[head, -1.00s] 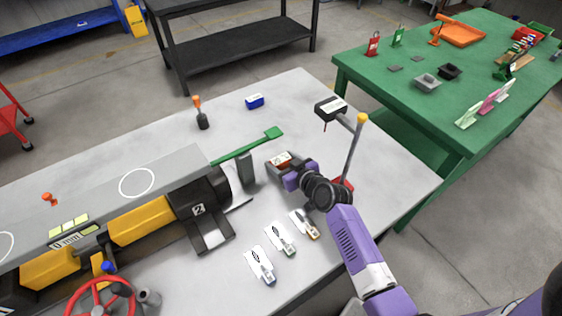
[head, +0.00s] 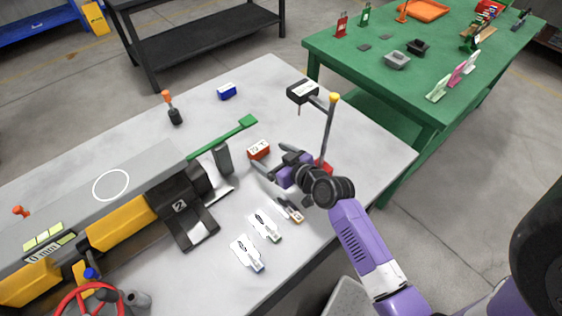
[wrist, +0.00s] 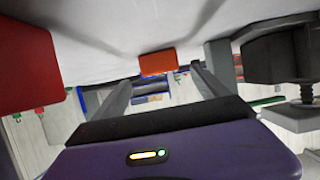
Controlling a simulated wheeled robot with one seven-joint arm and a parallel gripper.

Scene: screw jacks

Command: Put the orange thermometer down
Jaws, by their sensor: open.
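The orange thermometer (head: 258,150), a small orange-red block with a white label on top, sits on the grey table (head: 290,85) to the right of the green lever. My gripper (head: 274,159) is open and empty, low over the table, with its fingers pointing toward the thermometer and apart from it. In the wrist view the thermometer (wrist: 157,62) shows beyond and between the spread fingertips (wrist: 163,76), with a gap before it.
A black-headed stand with a yellow-capped post (head: 331,125) rises close behind my gripper. Several white tags (head: 265,225) lie in front. The jack with its green lever (head: 222,138) is at left. A blue block (head: 227,92) lies farther back.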

